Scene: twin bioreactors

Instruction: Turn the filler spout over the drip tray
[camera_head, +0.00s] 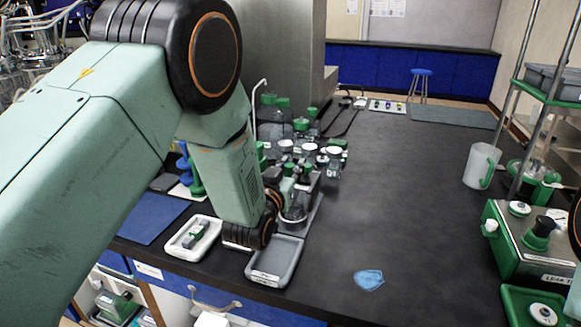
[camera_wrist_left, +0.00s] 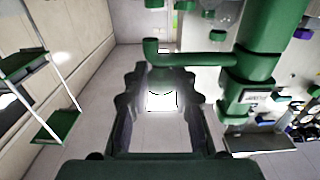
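The green filler spout (camera_wrist_left: 195,59) shows in the wrist view as a bent pipe running left from a thick green column (camera_wrist_left: 262,60). My left gripper (camera_wrist_left: 158,82) is open, its dark fingers apart with the spout just past their tips; I cannot tell if they touch. In the head view my left gripper (camera_head: 276,192) is beside the green-topped filler equipment, partly hidden by my wrist, and the spout cannot be made out. A shallow grey tray (camera_head: 262,277), apparently the drip tray, lies empty at the front edge.
A white tray (camera_head: 177,252) with a small item and a blue mat (camera_head: 152,218) lie left of the grey tray. Several bottles stand behind my gripper. A blue cloth (camera_head: 369,280) lies right. A jug (camera_head: 480,165) and green-trimmed device (camera_head: 530,250) stand far right. The bench middle is clear.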

